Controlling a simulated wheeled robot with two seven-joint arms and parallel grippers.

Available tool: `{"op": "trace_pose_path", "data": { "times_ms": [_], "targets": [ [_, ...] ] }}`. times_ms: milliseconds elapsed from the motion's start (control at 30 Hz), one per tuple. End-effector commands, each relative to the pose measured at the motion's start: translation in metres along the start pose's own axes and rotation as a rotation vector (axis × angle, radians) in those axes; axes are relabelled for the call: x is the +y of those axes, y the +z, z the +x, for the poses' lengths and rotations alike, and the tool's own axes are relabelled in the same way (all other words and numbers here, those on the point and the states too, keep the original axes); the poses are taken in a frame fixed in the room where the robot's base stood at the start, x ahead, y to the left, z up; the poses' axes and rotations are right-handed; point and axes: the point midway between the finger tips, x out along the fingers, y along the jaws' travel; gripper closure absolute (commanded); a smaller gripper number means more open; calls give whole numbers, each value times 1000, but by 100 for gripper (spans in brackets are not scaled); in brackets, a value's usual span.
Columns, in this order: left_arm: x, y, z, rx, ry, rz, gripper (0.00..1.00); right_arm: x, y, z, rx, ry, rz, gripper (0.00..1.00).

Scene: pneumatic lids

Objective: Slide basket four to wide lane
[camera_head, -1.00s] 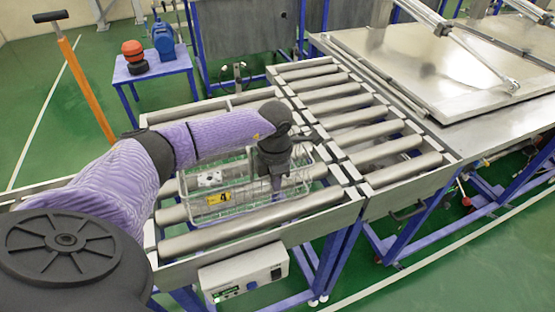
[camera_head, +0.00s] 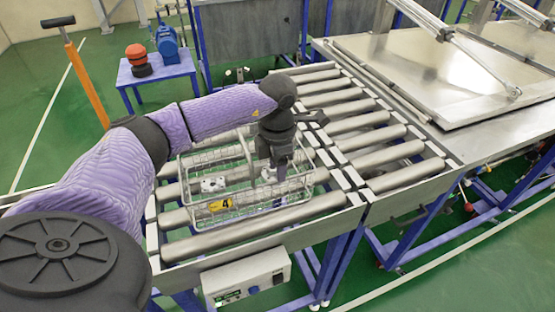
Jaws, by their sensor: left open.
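The wire basket (camera_head: 258,205) with a yellow tag marked 4 (camera_head: 220,204) sits on the near roller lane (camera_head: 180,244). Small pale items lie inside it. My left gripper (camera_head: 277,178) points down at the basket's right part and is open; its fingertips are low and partly hidden, and I cannot tell whether they touch the wire. To the right, a second roller lane (camera_head: 345,127) with long rollers runs away from me; it is empty. My right gripper is not in the view.
A control box (camera_head: 245,276) hangs on the front of the conveyor. A metal table with a large lid (camera_head: 450,75) stands at the right. A small blue table (camera_head: 155,72) with a blue motor and orange part stands at the back left. An orange post (camera_head: 87,82) stands beyond the conveyor.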

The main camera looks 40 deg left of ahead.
Motion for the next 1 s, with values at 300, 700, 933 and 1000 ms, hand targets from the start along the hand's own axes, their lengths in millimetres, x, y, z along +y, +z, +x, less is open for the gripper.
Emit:
{"op": "trace_pose_path", "data": {
  "times_ms": [300, 700, 933, 1000],
  "targets": [
    [0, 0, -35, 0, 1, 0, 52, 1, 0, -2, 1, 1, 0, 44],
    [0, 0, -36, 1, 0, 0, 52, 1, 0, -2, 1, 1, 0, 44],
    [-89, 63, -14, -332, -293, 100, 52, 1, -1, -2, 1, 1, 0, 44],
    [-155, 98, -24, -581, -556, 77, 52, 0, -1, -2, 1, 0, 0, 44]
  ]
}}
